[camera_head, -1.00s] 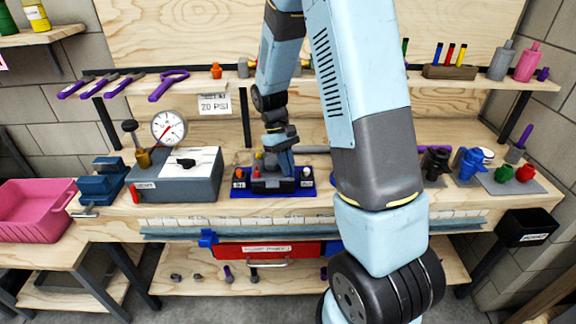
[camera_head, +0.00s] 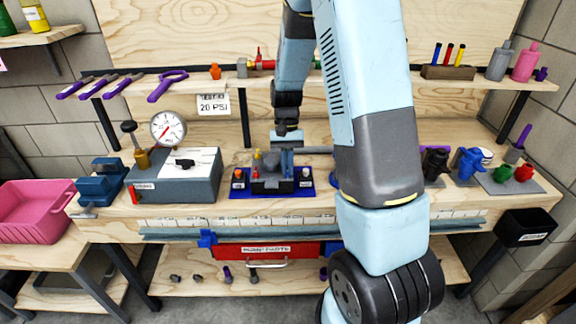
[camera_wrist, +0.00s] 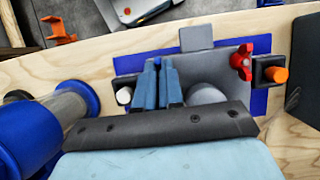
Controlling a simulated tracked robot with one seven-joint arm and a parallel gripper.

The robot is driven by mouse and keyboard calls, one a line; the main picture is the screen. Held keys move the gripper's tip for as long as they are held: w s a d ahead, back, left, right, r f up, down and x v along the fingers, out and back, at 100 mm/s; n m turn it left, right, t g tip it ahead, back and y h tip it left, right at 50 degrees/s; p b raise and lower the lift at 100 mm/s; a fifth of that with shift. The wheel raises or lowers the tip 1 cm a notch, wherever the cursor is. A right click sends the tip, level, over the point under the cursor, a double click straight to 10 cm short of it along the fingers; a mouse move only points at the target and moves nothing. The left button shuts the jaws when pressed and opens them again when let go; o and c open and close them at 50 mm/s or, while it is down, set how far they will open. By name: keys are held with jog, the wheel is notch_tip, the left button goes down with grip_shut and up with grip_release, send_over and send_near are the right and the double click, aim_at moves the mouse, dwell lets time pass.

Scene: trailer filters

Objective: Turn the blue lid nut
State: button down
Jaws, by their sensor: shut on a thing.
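My gripper (camera_wrist: 161,83) shows as two blue-grey fingers close together in the wrist view. They are over the dark fixture on the blue mat, left of a grey dome (camera_wrist: 207,94). In the head view my gripper (camera_head: 287,160) reaches down at the back of the dark fixture (camera_head: 270,186). A large blue-and-grey cylinder (camera_wrist: 38,130) lies left of my gripper in the wrist view, apart from it.
The blue mat (camera_head: 240,193) also carries a red star knob (camera_wrist: 241,62), an orange-topped post (camera_wrist: 276,74) and a white cap (camera_wrist: 124,96). A grey test box with a gauge (camera_head: 168,128) stands left. Blue and black fittings (camera_head: 470,163) stand right, partly behind my arm.

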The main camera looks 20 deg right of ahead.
jog(key=shift+w, duration=0.1)
dwell(0.3)
jog(key=c, duration=1.3)
grip_release()
jog(key=shift+o, duration=0.2)
jog(key=shift+r, duration=0.1)
jog(key=v, duration=1.3)
jog(key=shift+r, duration=0.25)
